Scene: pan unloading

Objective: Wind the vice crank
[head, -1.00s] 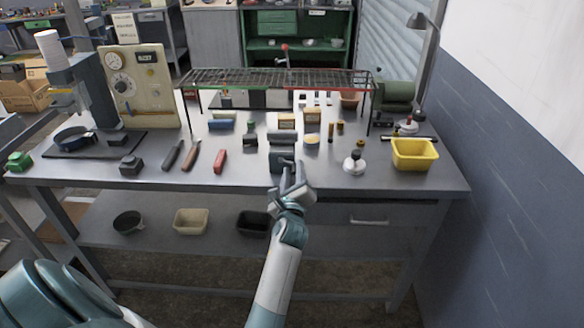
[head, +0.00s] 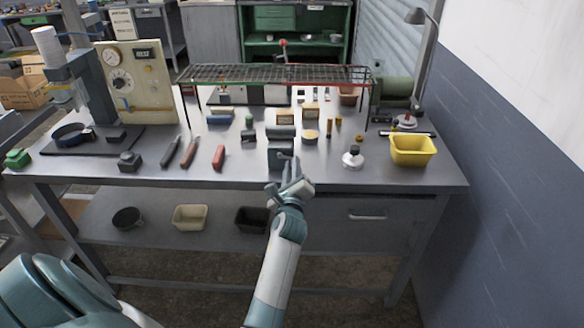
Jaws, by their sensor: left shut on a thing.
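The vice (head: 278,157) is a dark grey block at the front edge of the workbench, in the middle of the head view. A grey cylindrical part (head: 281,132) lies just behind it. My left gripper (head: 291,165) is at the vice's front right side, shut on what appears to be the vice crank. The crank is small and mostly hidden by the fingers. My right gripper is not in view.
A wire rack (head: 270,75) stands behind. Containers sit on the lower shelf.

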